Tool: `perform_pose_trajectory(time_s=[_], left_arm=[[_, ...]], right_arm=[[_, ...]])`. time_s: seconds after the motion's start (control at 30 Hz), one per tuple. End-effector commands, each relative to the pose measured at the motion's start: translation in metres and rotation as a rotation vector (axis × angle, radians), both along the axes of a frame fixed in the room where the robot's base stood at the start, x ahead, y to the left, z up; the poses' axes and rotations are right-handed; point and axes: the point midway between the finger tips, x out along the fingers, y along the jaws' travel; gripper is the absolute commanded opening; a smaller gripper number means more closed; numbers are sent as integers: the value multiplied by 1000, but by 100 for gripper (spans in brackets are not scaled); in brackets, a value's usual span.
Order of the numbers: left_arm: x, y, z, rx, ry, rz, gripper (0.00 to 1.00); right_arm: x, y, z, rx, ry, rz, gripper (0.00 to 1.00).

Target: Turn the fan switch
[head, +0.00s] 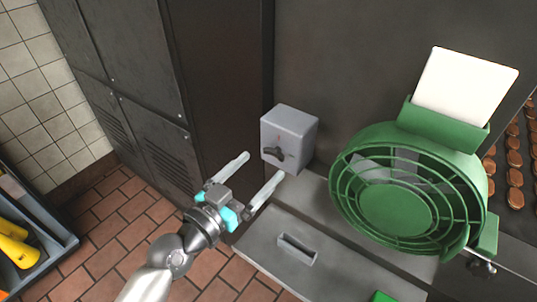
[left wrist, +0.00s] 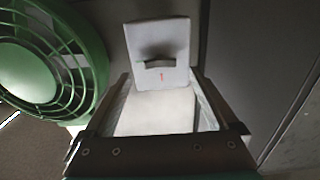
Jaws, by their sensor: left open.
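The fan switch is a grey box (head: 290,132) with a dark knob (head: 274,153) on its front, mounted by the dark wall left of the fan. In the left wrist view, the box (left wrist: 158,33) is straight ahead between my fingers, with the knob (left wrist: 158,63) and a red "1" below it. The green fan (head: 395,208) faces forward; its left wrist view image (left wrist: 40,65) is cut by the left edge. My left gripper (head: 262,165) is open and empty, fingers pointing at the switch, just short of the knob. My right gripper is out of view.
A grey ledge (head: 340,270) with a recessed handle lies below the switch. A dark cabinet (head: 215,80) stands close on the left. A white panel (head: 465,85) rises above the fan. Brown round pieces (head: 514,158) lie far right. A grey-blue crate (head: 50,222) holds yellow items at left.

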Motion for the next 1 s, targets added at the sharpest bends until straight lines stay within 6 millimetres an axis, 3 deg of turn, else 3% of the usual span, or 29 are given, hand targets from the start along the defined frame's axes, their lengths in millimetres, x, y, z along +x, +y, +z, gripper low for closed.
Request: perform_pose_trajectory(time_s=[0.3, 0.7, 1.0], left_arm=[[32, -22, 0, -1, 1, 1, 92], [35, -26, 0, 1, 0, 0, 91], [35, -25, 0, 1, 0, 0, 58]], right_arm=[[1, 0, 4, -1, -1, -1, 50], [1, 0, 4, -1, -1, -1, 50], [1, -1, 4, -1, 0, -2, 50]])
